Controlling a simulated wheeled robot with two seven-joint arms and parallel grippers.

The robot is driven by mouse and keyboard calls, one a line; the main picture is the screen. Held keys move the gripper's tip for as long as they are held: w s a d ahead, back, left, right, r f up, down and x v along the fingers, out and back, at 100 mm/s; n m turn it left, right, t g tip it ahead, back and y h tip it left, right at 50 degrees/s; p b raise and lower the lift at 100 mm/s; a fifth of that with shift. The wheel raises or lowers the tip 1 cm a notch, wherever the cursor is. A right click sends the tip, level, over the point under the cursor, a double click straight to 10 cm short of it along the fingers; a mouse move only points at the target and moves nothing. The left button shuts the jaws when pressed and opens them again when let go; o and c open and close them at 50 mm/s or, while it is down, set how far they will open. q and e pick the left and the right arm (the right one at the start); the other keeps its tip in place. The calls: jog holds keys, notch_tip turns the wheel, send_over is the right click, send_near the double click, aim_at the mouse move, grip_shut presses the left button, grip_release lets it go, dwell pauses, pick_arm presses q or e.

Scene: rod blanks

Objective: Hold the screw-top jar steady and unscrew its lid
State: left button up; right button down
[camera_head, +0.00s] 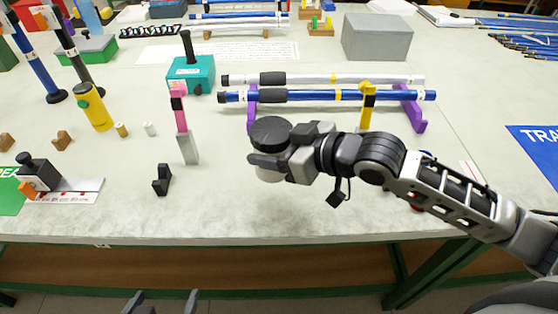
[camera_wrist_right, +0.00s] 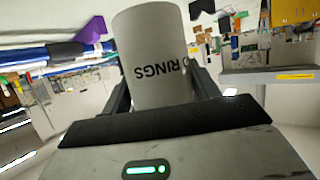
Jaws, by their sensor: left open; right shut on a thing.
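The screw-top jar has a black lid (camera_head: 270,131) and a pale body (camera_head: 268,175). My right gripper (camera_head: 268,163) is shut around the jar's body, below the lid, near the table's front edge. In the right wrist view the jar body (camera_wrist_right: 152,62) sits between the fingers and shows dark lettering reading "RINGS". The lid is on top of the jar in the head view. Whether the jar's base touches the table is hard to tell. My left gripper (camera_head: 162,301) is open and empty at the bottom of the head view, in front of the table edge.
Behind the jar, a rack with purple supports (camera_head: 411,106) holds a blue rod (camera_head: 310,96) and a white rod. A pink-topped tool (camera_head: 184,125) and a small black block (camera_head: 162,180) stand to the left. The front strip of table (camera_head: 230,215) is mostly clear.

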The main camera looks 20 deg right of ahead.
jog(key=w+f, duration=0.1)
jog(key=d+f, duration=0.1)
jog(key=w+f, duration=0.1)
jog(key=f, duration=0.1)
jog(key=shift+w+d, duration=0.35)
jog(key=shift+d, duration=0.05)
jog(key=shift+w+f, duration=0.15)
jog(key=shift+f, duration=1.6)
jog(key=shift+f+b, duration=0.2)
jog(key=shift+b, duration=0.1)
jog(key=shift+c, duration=2)
grip_release()
jog(key=shift+d, duration=0.1)
jog(key=shift+r, duration=0.1)
